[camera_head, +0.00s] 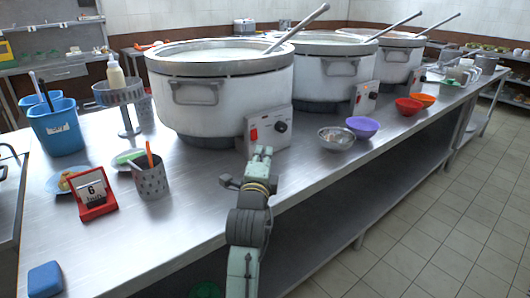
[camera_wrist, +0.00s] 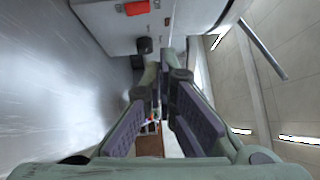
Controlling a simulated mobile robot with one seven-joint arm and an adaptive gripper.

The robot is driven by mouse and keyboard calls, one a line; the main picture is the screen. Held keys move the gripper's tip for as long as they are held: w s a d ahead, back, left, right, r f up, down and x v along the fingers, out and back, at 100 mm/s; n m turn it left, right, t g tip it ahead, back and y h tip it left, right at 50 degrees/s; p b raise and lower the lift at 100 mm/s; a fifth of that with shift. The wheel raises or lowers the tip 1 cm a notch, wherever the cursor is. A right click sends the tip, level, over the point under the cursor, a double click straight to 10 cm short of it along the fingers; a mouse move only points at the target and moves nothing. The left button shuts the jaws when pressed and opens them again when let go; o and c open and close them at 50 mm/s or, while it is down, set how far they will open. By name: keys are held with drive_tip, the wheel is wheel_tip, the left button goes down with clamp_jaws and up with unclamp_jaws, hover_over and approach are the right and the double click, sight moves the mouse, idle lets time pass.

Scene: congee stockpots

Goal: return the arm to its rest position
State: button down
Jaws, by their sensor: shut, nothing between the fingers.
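My gripper (camera_head: 262,153) is at the front edge of the steel counter (camera_head: 190,233), in front of the nearest stockpot's control box (camera_head: 270,128). It is shut and empty. My arm reaches up to it from the bottom of the head view. In the wrist view, the finger tips of my gripper (camera_wrist: 165,72) are close together, with the box's red switch (camera_wrist: 137,8) and dark knob (camera_wrist: 144,45) just beyond them. I cannot tell whether the fingers touch the box.
The nearest stockpot (camera_head: 215,95) and two more stand in a row, ladles in them. A metal bowl (camera_head: 336,138) and purple bowl (camera_head: 362,127) are right of my gripper. A utensil holder (camera_head: 151,182) and red number stand (camera_head: 93,194) are left. The tiled floor (camera_head: 430,230) is clear.

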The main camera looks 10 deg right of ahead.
drive_tip(key=shift+s+a, duration=0.2)
drive_tip(key=shift+s, duration=0.4)
